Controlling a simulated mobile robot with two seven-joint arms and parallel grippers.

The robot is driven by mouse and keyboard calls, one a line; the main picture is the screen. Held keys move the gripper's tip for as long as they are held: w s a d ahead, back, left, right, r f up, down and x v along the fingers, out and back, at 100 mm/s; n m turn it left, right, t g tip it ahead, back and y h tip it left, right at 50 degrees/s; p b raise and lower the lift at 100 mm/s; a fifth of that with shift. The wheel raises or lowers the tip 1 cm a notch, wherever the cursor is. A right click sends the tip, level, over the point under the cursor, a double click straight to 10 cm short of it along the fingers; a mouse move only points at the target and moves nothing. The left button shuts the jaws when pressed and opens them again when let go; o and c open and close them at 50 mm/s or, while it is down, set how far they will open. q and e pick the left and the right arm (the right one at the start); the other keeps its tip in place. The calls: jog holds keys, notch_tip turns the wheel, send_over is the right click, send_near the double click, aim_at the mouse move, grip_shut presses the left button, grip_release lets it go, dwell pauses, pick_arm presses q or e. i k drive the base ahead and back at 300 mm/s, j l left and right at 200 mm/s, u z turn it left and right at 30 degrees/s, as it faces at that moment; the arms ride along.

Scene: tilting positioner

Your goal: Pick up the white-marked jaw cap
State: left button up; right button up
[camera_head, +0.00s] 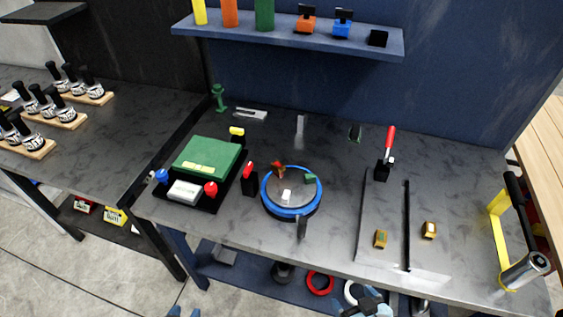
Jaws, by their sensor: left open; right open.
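A small white block (287,195), which looks like the white-marked jaw cap, sits at the front of the round positioner (291,212) with a blue rim. A red piece (278,168) and a green piece (310,179) sit on the same disc. My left gripper (184,313) shows only as two blue-grey tips at the bottom edge, apart, open and empty. My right gripper (368,307) is partly in view at the bottom edge, open, in front of the bench. Both are well away from the white block.
A green box on a black base (207,158) with coloured knobs stands left of the positioner. Dark upright posts (301,228) and (249,180) stand close around the disc. A slotted plate with a red-handled clamp (387,150) lies right. A blue shelf (290,38) hangs behind.

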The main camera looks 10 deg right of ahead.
aim_at(428, 228)
jog(key=z, duration=1.45)
jog(key=u, duration=1.2)
jog(key=z, duration=1.2)
jog(key=u, duration=0.2)
